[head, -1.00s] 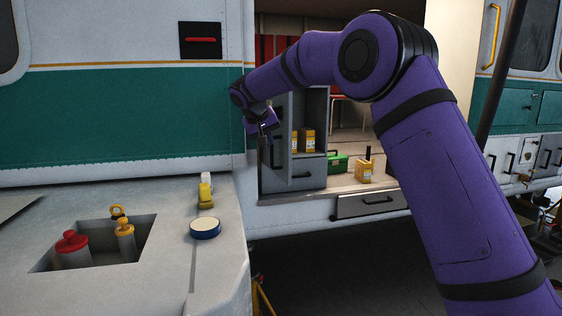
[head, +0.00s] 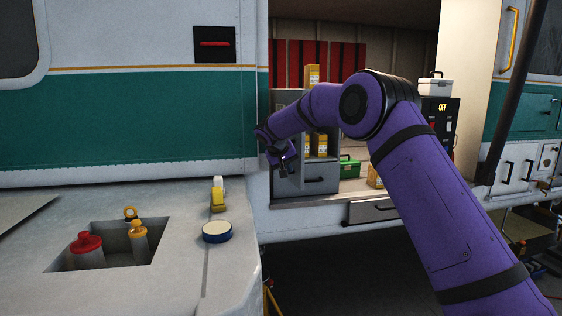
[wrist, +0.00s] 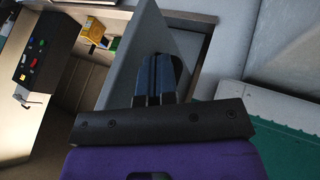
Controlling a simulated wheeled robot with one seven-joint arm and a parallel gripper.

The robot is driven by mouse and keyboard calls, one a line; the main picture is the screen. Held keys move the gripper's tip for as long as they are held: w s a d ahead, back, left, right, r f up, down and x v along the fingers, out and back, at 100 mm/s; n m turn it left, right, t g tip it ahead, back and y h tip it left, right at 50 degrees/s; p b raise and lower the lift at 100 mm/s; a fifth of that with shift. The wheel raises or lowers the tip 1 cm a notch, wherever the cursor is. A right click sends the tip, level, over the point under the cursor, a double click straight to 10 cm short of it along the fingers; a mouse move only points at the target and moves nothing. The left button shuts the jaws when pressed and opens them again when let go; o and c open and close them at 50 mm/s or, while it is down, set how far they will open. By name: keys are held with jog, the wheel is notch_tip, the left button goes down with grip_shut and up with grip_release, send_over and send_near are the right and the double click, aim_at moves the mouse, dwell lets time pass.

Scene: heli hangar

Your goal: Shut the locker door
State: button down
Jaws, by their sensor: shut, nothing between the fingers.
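The grey locker (head: 320,184) stands just inside the vehicle's side opening, with yellow boxes on its shelves. Its grey door (head: 288,184) stands open at the left, partly hidden by my gripper (head: 283,164). In the wrist view the door appears as a grey panel (wrist: 132,68) close to my gripper (wrist: 158,66). The gripper's fingers are together with nothing between them. They overlap the panel in the picture; I cannot tell whether they touch it. My forearm hides part of the locker's upper right.
A green case (head: 349,169) and a yellow box (head: 375,177) stand right of the locker. Further right a white case (head: 434,87) sits on a black box (head: 440,119). A grey counter (head: 180,250) with a recess fills the lower left.

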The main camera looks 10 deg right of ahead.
aim_at(299, 172)
jog(key=shift+d+r, duration=0.2)
jog(key=shift+d, duration=1.2)
jog(key=shift+d, duration=0.15)
